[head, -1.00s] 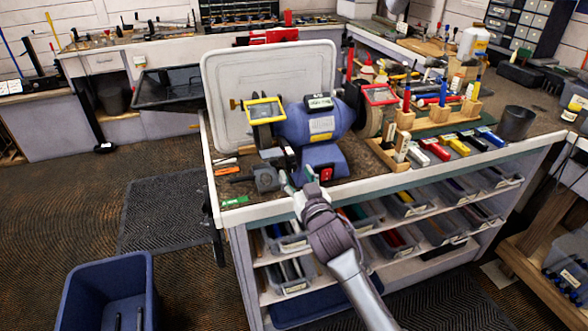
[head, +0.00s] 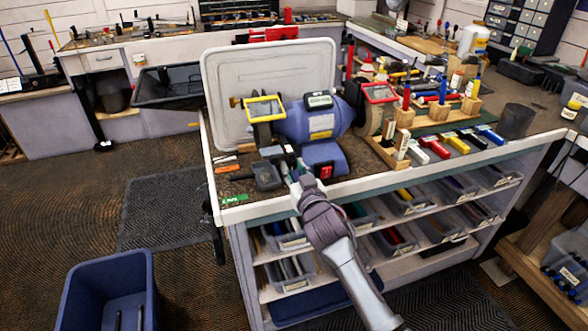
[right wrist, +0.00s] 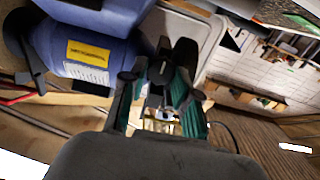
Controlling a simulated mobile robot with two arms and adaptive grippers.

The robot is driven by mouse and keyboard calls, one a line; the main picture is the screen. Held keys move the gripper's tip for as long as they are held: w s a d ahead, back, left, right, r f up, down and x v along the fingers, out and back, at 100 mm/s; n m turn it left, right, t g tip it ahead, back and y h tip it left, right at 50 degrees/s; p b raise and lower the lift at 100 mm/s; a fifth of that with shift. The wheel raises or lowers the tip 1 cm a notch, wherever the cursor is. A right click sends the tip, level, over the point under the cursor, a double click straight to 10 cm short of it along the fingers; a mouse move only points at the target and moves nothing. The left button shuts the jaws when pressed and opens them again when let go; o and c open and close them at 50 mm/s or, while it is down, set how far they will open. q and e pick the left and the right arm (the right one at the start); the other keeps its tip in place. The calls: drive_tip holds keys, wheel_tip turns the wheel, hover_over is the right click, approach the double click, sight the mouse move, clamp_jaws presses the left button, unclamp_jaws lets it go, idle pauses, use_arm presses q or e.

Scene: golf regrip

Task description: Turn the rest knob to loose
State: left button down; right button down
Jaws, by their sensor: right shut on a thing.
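The blue bench grinder (head: 322,128) stands on the cart top, with a yellow-framed shield at its left wheel and a red-framed one at its right. A dark grey rest part (head: 266,175) sits in front of the left wheel. My right gripper (head: 291,171) reaches in from the front beside this part. In the right wrist view its teal-lined fingers (right wrist: 160,92) are closed around a small dark piece, which looks like the rest knob (right wrist: 158,74). The fingers hide most of the knob, and its setting cannot be read. My left gripper is not in view.
A wooden rack with tools (head: 398,150) and several coloured blocks stand right of the grinder. A white backboard (head: 225,85) rises behind it. Bins fill the cart shelves below. A blue tub (head: 85,275) stands on the floor at left.

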drive_tip(key=shift+n, duration=1.4)
drive_tip(key=c, duration=0.9)
unclamp_jaws()
drive_tip(key=shift+o, duration=0.2)
drive_tip(key=v, duration=1.2)
